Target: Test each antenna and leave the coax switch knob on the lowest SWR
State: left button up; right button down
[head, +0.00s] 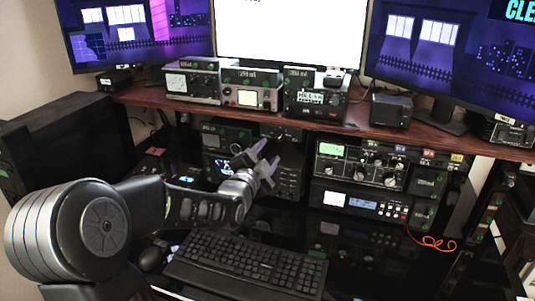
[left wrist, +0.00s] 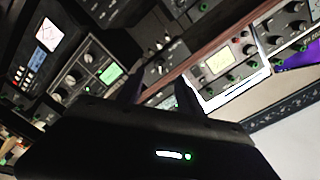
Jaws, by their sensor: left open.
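My left gripper (head: 266,157) is in front of the dark radio stack under the shelf, its two fingers apart with nothing between them. In the left wrist view its dark fingers (left wrist: 158,97) are also spread and empty. A unit with a green-lit meter and several knobs (head: 362,166) stands right of the gripper, apart from it. A green-lit meter beside knobs also shows in the left wrist view (left wrist: 110,75). I cannot tell which knob is the coax switch, and the SWR readings are too small to read. My right gripper is not in view.
A wooden shelf (head: 235,111) runs above the gripper, with several metered boxes (head: 247,97) on it. A keyboard (head: 247,262) and mouse (head: 151,257) lie on the desk below. A red cable (head: 432,243) hangs at the right. A dark case (head: 62,145) stands at the left.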

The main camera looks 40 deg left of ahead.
pick_arm(q)
grip_shut()
dwell(1.5)
